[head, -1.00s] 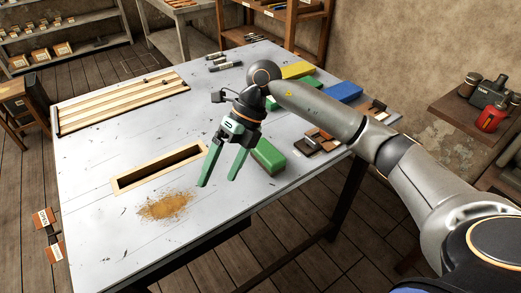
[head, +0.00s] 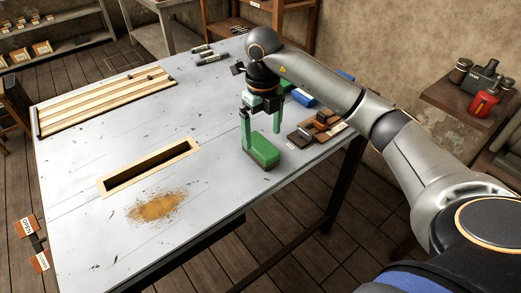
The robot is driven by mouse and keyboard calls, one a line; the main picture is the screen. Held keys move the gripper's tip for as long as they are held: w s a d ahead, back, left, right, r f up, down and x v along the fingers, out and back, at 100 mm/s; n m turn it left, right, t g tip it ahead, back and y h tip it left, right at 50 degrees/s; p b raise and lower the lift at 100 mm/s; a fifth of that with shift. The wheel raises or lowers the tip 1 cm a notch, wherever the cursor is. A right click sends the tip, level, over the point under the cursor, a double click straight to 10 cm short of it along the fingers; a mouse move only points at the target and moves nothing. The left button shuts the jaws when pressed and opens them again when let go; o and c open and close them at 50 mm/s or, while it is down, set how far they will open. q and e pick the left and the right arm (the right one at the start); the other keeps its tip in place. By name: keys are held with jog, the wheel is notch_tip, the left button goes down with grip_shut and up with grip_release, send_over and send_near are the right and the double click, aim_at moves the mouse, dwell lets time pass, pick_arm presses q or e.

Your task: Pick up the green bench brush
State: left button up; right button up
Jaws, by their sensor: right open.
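The green bench brush (head: 263,154) is a green block with a darker underside, lying on the grey table near its right front edge. My right gripper (head: 262,139) is open and points down over it. Its two green fingers stand apart, one at the left end of the brush and one near its far right side. I cannot tell whether the fingers touch it. My left gripper is not in view.
Small dark and brown blocks (head: 303,136) lie right of the brush, with a blue block (head: 302,97) behind. A wood-framed slot (head: 150,170) and a brown dust pile (head: 157,206) lie left. The slatted wooden frame (head: 105,100) is at the back left. The table's middle is clear.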

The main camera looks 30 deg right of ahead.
aim_at(261, 144)
jog(key=f, duration=0.5)
jog(key=shift+w+a+p, duration=0.15)
jog(key=shift+w+p, duration=0.05)
jog(key=shift+p, duration=0.1)
jog(key=shift+c, duration=0.4)
jog(key=c, duration=1.5)
jog(key=shift+o, duration=0.2)
jog(key=shift+r, duration=0.1)
